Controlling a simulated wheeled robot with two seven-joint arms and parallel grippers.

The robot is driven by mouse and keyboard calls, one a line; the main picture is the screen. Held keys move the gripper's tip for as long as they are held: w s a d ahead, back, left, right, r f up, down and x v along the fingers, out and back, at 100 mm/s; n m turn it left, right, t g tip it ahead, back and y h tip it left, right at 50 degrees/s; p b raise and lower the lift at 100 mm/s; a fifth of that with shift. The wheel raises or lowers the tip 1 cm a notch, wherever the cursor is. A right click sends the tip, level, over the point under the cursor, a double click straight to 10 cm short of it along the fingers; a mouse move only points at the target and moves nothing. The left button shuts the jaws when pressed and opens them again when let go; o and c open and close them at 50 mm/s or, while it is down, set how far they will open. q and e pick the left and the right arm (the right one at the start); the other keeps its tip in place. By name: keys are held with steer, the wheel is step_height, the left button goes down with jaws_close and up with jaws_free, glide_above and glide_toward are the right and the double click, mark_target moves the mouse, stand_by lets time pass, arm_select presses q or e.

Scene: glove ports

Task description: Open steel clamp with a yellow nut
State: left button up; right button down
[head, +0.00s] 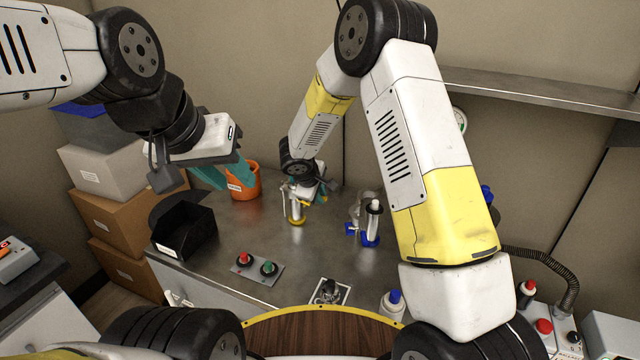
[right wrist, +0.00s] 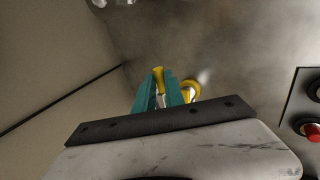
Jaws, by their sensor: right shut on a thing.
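The steel clamp with yellow parts (head: 297,208) stands on the steel bench top. My right gripper (head: 315,192) is at its upper part, and the head view partly hides the contact. In the right wrist view my right gripper's teal fingers (right wrist: 159,90) are shut on a yellow part (right wrist: 158,76) of the clamp, probably its nut or handle. A yellow ring (right wrist: 191,88) shows just right of the fingers. My left gripper (head: 222,174) hangs to the left of the clamp, its teal fingers apart and empty.
A similar clamp with blue parts (head: 371,222) stands to the right. An orange bucket (head: 246,184) and a black bin (head: 184,238) are to the left. A blue-capped bottle (head: 393,304) stands near the front edge.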

steer(key=s+a+m+g+h, duration=0.2)
steer(key=s+a+m+g, duration=0.1)
steer(key=a+m, duration=0.3)
steer(key=s+a+m+g+h, duration=0.2)
steer(key=s+a+m+g, duration=0.1)
steer(key=a+m, duration=0.4)
steer(key=shift+a, duration=0.95)
steer(key=shift+s, duration=0.1)
steer(key=c, duration=1.4)
jaws_free()
